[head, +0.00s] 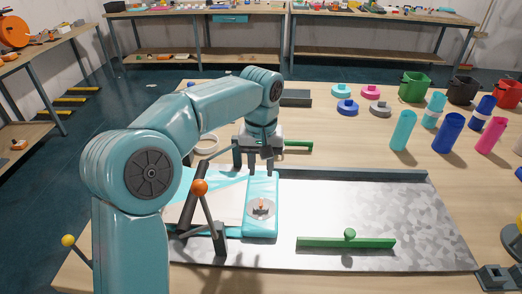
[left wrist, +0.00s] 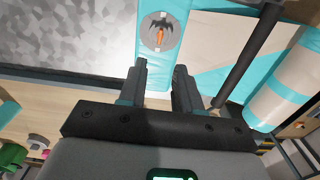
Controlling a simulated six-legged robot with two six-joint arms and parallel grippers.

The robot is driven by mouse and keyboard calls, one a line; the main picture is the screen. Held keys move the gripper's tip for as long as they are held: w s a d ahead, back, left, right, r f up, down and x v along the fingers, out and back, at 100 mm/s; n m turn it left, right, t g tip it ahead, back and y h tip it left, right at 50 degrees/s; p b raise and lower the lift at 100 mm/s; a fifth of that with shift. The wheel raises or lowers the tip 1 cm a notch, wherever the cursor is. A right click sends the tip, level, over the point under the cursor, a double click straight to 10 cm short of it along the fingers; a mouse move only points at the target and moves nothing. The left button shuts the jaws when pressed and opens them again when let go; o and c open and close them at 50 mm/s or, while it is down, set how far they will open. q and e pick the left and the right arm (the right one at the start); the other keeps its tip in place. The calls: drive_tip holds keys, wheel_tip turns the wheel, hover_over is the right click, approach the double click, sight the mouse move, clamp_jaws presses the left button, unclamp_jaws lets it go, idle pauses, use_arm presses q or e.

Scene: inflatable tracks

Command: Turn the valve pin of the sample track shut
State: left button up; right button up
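The sample track (head: 262,184) is a teal and pale inflatable strip lying on a metal plate. Its valve is a round grey disc (head: 267,214) with a small orange pin (head: 261,204) near the strip's front end. In the left wrist view the disc (left wrist: 150,41) and orange pin (left wrist: 160,35) show beyond the fingertips. My left gripper (head: 254,168) points down above the strip, behind the valve, apart from the pin. Its two fingers (left wrist: 160,72) are spread with nothing between them.
A dark lever with an orange knob (head: 200,187) stands left of the valve. A green bar with a knob (head: 345,242) lies on the metal plate (head: 375,210) to the right. Several coloured cylinders and bins, including a green bin (head: 414,87), stand at the back right.

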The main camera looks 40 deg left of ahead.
use_arm(q)
wheel_tip(320, 180, up, 4)
drive_tip(key=shift+r, duration=0.25)
idle(0.5)
